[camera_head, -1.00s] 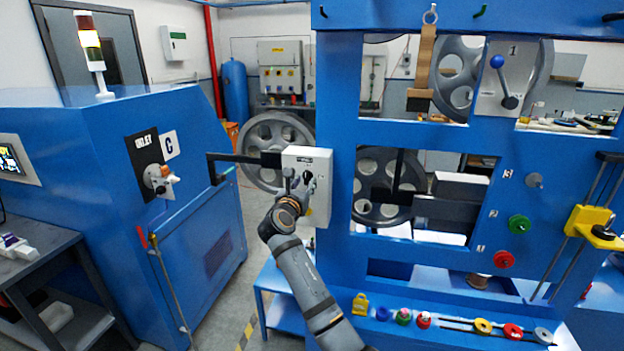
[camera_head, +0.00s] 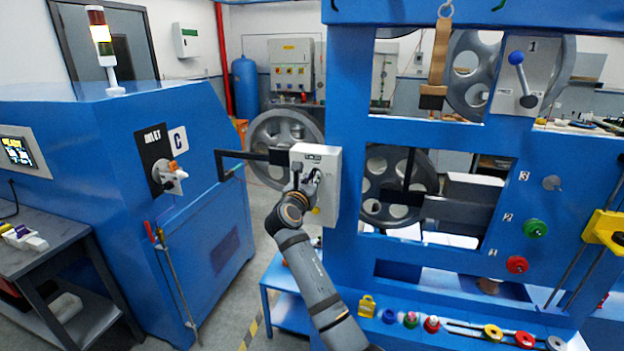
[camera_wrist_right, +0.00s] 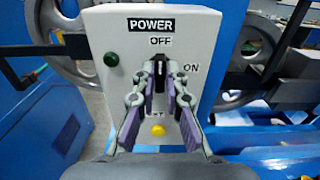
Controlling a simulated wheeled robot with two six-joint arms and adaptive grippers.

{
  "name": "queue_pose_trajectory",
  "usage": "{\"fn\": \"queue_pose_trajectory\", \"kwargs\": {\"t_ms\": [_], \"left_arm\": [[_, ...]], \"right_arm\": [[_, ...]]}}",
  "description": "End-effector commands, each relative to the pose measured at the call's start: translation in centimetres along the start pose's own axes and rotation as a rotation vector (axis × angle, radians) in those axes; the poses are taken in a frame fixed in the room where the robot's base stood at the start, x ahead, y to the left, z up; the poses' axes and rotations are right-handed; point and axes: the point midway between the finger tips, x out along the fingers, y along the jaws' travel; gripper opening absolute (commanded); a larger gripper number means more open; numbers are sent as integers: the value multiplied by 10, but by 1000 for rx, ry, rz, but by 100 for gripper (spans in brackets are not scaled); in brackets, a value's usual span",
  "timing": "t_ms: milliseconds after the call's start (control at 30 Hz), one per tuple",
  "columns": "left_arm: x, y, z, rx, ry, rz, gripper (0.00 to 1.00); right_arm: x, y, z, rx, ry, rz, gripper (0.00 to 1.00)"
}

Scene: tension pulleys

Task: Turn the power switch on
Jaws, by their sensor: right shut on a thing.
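The power box (camera_head: 325,215) is a light grey box on the blue frame's left side. In the right wrist view the power box (camera_wrist_right: 205,60) carries the labels POWER, OFF at the top and ON at the right. Its black switch handle (camera_wrist_right: 160,70) points up towards OFF. My right gripper (camera_wrist_right: 161,78) is shut on the handle, one finger on each side, and partly hides the dial. In the head view my right gripper (camera_head: 305,179) is at the box's front face. A dark green lamp (camera_wrist_right: 111,59) and a yellow button (camera_wrist_right: 158,129) are on the box. My left gripper is out of view.
A black bar (camera_head: 250,156) joins the box from the left. A blue cabinet (camera_head: 215,235) stands left, with floor (camera_head: 262,215) between it and the frame. The blue frame (camera_head: 347,130) with spoked wheels (camera_head: 285,140) and coloured knobs stands right and behind.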

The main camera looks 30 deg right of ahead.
Motion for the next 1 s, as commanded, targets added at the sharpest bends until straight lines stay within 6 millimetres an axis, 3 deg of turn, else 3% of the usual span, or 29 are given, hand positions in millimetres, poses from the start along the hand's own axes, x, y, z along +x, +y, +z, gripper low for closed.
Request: {"fn": "queue_pose_trajectory", "kwargs": {"t_ms": [367,1000], "left_arm": [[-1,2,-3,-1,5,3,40],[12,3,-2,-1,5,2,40]], "right_arm": [[0,0,-1,121,2,0,0],[0,-2,-4,707,3,-1,0]]}}
